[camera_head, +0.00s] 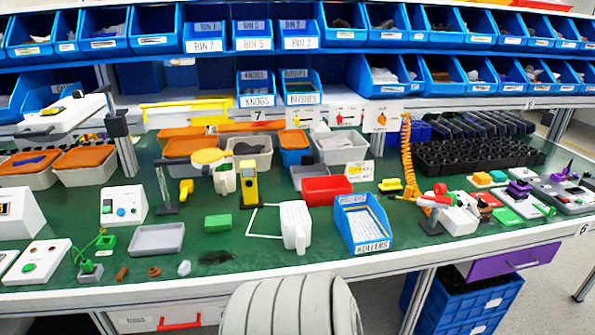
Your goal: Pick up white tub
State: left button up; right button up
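A white tub-like container (296,222) with a handle-like part at its front stands on the green bench top near the front edge, a little right of centre. A pale grey-white open tub (341,150) with light contents sits farther back, in the row below the shelves. I cannot tell for certain which one is the task's white tub. Neither of my grippers shows in the head view, and nothing is seen touching either container.
A blue tray labelled rollers (364,222) stands right of the white container, with a red bin (326,189) behind. A green block (218,224) and shallow grey tray (157,239) lie left. A grey ribbed shape (290,305) fills the bottom centre. Bare green bench shows around the white container.

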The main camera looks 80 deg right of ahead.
aim_at(296, 221)
jog(key=z, duration=2.7)
